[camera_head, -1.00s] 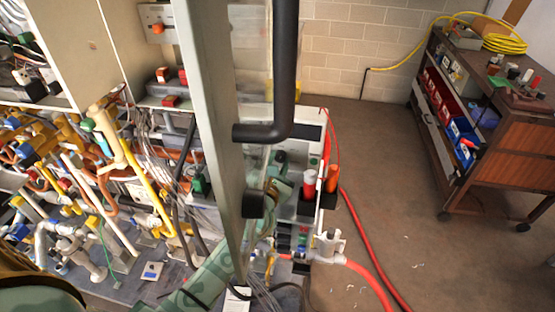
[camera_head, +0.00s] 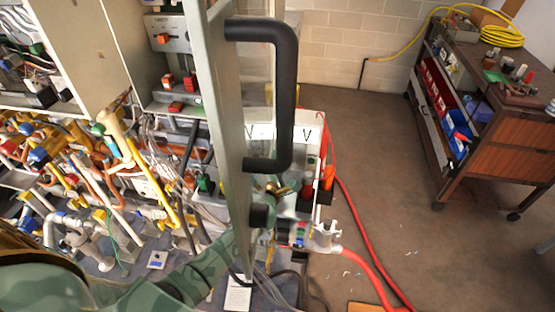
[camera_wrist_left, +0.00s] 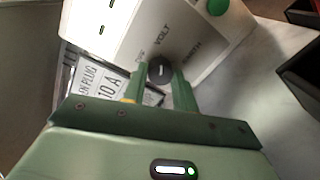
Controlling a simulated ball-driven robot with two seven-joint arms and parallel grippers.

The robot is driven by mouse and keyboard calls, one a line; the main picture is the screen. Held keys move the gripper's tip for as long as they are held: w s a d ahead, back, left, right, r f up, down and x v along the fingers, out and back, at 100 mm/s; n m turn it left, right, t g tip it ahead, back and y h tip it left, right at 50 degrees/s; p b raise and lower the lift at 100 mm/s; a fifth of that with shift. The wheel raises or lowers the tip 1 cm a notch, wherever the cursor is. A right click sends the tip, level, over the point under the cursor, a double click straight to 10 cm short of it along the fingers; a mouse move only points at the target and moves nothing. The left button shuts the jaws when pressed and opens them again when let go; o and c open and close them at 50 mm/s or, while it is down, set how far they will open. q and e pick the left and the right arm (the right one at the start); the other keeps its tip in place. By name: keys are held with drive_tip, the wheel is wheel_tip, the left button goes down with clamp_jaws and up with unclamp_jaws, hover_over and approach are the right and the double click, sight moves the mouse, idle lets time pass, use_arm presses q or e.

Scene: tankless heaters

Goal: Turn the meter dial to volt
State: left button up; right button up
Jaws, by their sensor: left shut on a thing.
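The meter (camera_wrist_left: 128,30) is a white box with printed labels, one reading VOLT. Its small round black dial (camera_wrist_left: 158,70) with a light mark sits below that label in the left wrist view. My left gripper (camera_wrist_left: 159,80) has its two green fingers closed on opposite sides of the dial. I cannot tell for certain which label the mark points to. In the head view the meter (camera_head: 312,126) stands behind a grey door frame. My left arm reaches in from the lower left, and the frame partly hides the gripper. My right gripper is out of view.
A grey frame with a black handle (camera_head: 286,90) stands in front of the meter. Red and orange plugs (camera_head: 328,177) and a red hose (camera_head: 365,258) are to its right. Pipes crowd the left. Floor is open before the brown cart (camera_head: 500,150).

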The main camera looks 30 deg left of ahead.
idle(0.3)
use_arm(q)
drive_tip(key=o, duration=1)
drive_tip(key=shift+s, duration=0.1)
drive_tip(key=shift+s+d, duration=0.15)
drive_tip(key=shift+s, duration=0.15)
drive_tip(key=p+v, duration=0.1)
drive_tip(key=v, duration=1.4)
drive_tip(key=shift+s, duration=0.25)
drive_tip(key=shift+m, duration=0.3)
